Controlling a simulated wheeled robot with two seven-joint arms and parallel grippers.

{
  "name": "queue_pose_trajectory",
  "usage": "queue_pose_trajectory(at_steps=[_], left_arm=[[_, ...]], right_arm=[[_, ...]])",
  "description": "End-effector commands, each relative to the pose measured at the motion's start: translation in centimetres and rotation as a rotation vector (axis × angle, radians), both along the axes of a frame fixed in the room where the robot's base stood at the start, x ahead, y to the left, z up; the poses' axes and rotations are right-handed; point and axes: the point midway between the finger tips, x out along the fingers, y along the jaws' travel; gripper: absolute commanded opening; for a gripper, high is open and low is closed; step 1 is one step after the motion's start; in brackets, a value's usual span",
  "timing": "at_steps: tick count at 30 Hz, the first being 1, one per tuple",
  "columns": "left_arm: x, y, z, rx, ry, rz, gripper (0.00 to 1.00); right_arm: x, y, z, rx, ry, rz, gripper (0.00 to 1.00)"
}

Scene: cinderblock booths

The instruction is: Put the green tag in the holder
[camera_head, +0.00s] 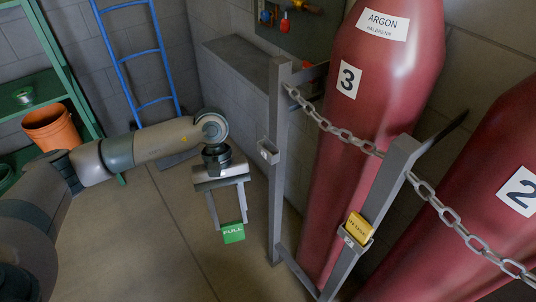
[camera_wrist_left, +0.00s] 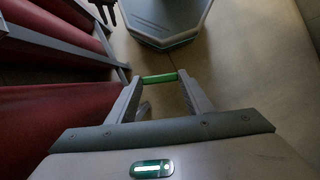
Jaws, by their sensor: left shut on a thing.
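The green tag (camera_head: 233,233), marked FULL, hangs between the fingertips of my left gripper (camera_head: 229,223), which is shut on it. In the left wrist view the green tag (camera_wrist_left: 158,78) spans the two fingertips. A small grey holder (camera_head: 268,152) is fixed to the left post of the rack and looks empty. The tag is left of that post, lower in the picture than the holder and apart from it. Another holder (camera_head: 352,240) on the right post has a yellow tag (camera_head: 359,227) in it. A dark pronged shape at the wrist view's top edge may be my right gripper.
Red gas cylinders numbered 3 (camera_head: 345,130) and 2 (camera_head: 490,220) stand behind a chain (camera_head: 345,136) and grey posts. A blue ladder (camera_head: 140,55), green shelf (camera_head: 35,92) and orange bucket (camera_head: 50,128) are at the left. Floor around the tag is clear.

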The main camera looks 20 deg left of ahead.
Motion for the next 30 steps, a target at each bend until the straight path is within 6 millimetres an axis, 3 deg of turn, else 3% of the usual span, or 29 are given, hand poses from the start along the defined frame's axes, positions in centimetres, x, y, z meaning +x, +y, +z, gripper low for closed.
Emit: queue_pose_trajectory(at_steps=[6, 18, 24, 30], left_arm=[[2.2, 1.9, 3.5, -0.002, -0.001, 0.485, 0.12], [5.3, 5.1, 9.8, -0.003, -0.004, 1.26, 0.12], [6.4, 6.7, 12.9, -0.004, -0.005, 1.59, 0.12], [7.0, 7.8, 15.0, -0.003, -0.003, 1.816, 0.12]], right_arm=[[-0.2, 0.5, 0.0, 0.005, -0.002, 0.002, 0.31], [0.5, 0.6, 0.4, 0.01, -0.025, 0.004, 0.31], [0.6, 0.6, 0.5, 0.011, -0.03, 0.004, 0.31], [0.6, 0.6, 0.5, 0.012, -0.035, 0.004, 0.31]])
